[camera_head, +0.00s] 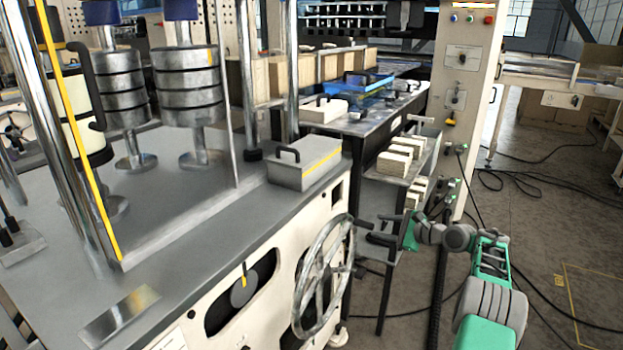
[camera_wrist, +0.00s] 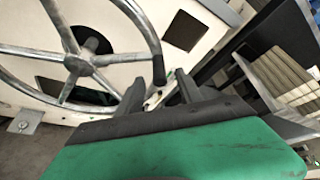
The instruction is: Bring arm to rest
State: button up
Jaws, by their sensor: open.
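My gripper (camera_head: 368,231) is at the end of my green and grey arm, just right of the large metal handwheel (camera_head: 324,275) on the machine's front. In the wrist view my gripper (camera_wrist: 160,90) shows two dark fingers spread apart with nothing between them. The handwheel (camera_wrist: 75,62) fills the upper left of that view, its dark handle close to the left finger. I cannot tell whether the finger touches it. My arm is stretched out from the lower right, apart from the shelves behind.
A grey machine table (camera_head: 200,215) carries metal cylinders and a grey box (camera_head: 305,162). A side bench (camera_head: 375,122) with blue trays and a shelf of cream stacks (camera_head: 395,163) stand behind my gripper. Cables lie on the floor (camera_head: 560,220) at the right, which is otherwise fairly clear.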

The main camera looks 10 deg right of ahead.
jog(key=a+r+n+g+h+p, duration=0.25)
jog(key=a+r+n, duration=0.25)
jog(key=a+r, duration=0.4)
jog(key=s+a+r+n+g+h+p, duration=0.1)
jog(key=s+a+r+n+g+p, duration=0.1)
jog(key=s+a+r+n+p, duration=0.5)
jog(key=s+a+n+g+h, duration=0.1)
jog(key=s+a+n, duration=0.2)
jog(key=s, duration=0.8)
jog(key=s+a+f+n+g+h+p, duration=0.1)
jog(key=s+a+n+g, duration=0.1)
jog(key=s, duration=0.9)
jog(key=s+a+f+n+g+h+p, duration=0.1)
jog(key=s+a+n, duration=0.3)
jog(key=s, duration=0.7)
jog(key=shift+f+h, duration=0.2)
jog(key=shift+h, duration=0.35)
